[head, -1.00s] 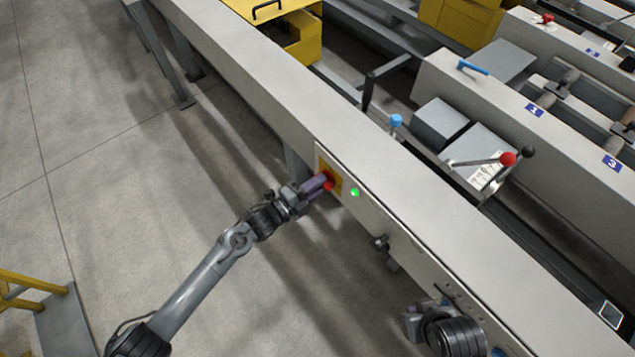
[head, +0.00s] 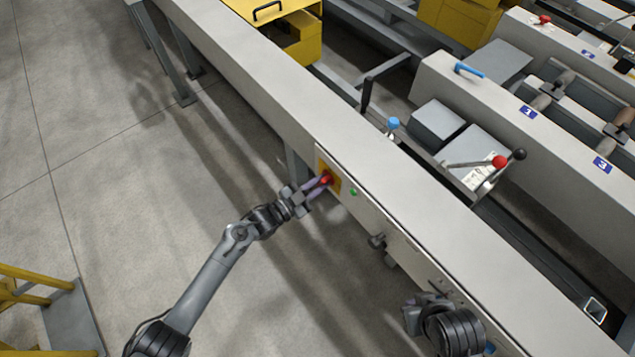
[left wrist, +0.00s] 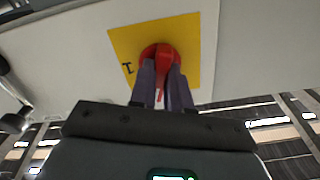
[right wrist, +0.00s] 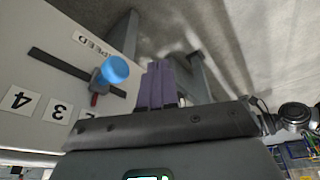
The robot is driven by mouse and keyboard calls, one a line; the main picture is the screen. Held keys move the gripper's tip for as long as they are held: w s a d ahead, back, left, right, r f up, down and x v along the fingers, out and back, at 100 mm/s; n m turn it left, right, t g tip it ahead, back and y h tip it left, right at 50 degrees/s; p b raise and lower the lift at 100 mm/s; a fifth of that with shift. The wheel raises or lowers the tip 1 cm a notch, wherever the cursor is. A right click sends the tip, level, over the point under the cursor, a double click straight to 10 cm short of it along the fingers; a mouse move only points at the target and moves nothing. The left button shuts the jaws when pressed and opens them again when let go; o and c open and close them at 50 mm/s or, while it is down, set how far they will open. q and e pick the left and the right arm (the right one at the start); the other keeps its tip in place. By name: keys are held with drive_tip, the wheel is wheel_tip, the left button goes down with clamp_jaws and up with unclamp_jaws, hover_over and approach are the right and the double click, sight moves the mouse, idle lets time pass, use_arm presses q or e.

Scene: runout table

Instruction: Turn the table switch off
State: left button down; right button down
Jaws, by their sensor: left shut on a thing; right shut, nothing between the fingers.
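The table switch is a red rotary knob (head: 326,179) on a yellow plate (left wrist: 128,42) on the table's side panel. The knob (left wrist: 160,52) also shows in the left wrist view, with an "I" mark at the plate's left. My left gripper (head: 319,187) is shut on the knob's grip, one purple finger on each side. The fingers hide part of the knob. A dull green lamp (head: 353,191) sits right of the plate. My right gripper (right wrist: 158,82) is shut and empty, beside a blue-knobbed slider.
The blue slider knob (right wrist: 115,69) is on a panel marked "SPEED" with numbers. A dark knob (head: 377,241) sticks out of the table side between my grippers. The long grey table (head: 262,103) borders open floor on the left.

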use_arm(q)
drive_tip(key=shift+n+p, duration=0.5)
drive_tip(key=shift+n, duration=1.5)
drive_tip(key=c, duration=1.1)
unclamp_jaws()
drive_tip(key=shift+d, duration=0.1)
drive_tip(key=shift+s+a, duration=0.2)
drive_tip(key=shift+a, duration=0.1)
drive_tip(key=p+v, duration=0.3)
drive_tip(key=v, duration=0.7)
